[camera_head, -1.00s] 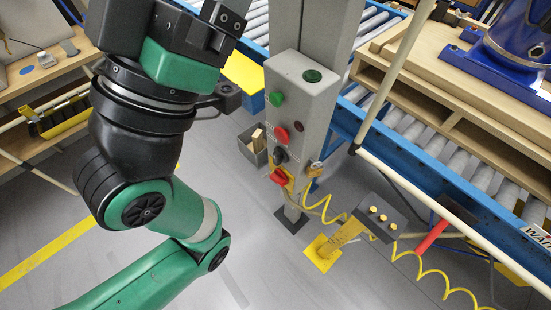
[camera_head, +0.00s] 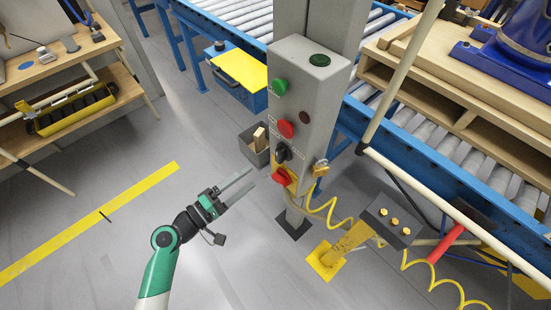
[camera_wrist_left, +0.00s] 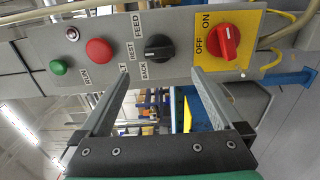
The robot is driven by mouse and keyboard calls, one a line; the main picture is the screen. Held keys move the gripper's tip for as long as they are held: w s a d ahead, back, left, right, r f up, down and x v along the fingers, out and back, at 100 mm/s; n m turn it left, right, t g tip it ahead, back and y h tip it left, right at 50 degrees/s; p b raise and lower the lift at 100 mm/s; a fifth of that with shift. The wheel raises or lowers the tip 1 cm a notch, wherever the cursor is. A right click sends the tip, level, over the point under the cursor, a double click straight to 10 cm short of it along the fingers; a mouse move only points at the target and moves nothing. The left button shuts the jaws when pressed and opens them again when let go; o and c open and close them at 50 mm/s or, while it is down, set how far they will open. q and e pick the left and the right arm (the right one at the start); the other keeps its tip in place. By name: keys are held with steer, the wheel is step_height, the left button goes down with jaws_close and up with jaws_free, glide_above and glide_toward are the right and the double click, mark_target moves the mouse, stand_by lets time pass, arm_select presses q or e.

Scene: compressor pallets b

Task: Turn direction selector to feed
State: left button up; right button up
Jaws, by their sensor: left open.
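The direction selector is a black knob (camera_head: 282,153) on the front of the grey control box (camera_head: 318,92). In the left wrist view the black knob (camera_wrist_left: 159,47) sits beside labels reading BACK, REST and FEED. Its handle lies roughly crosswise, its pale mark toward the label side, seemingly near REST. My left gripper (camera_head: 250,178) is open and empty, to the left of the box, its fingers pointing toward the panel. In the left wrist view the spread fingertips (camera_wrist_left: 161,76) lie either side of the knob's line, apart from it. My right gripper is out of view.
A red ON/OFF switch (camera_wrist_left: 224,41) on a yellow plate is beside the selector. A red button (camera_wrist_left: 99,51) and green button (camera_wrist_left: 59,67) are on its other side. A grey bin (camera_head: 254,146) stands behind; floor at left is clear.

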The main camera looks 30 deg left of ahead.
mark_target(277, 157)
arm_select(q)
steer(key=b+x, duration=0.1)
steer(key=x, duration=1)
steer(key=shift+r, duration=0.1)
steer(key=c, duration=1.3)
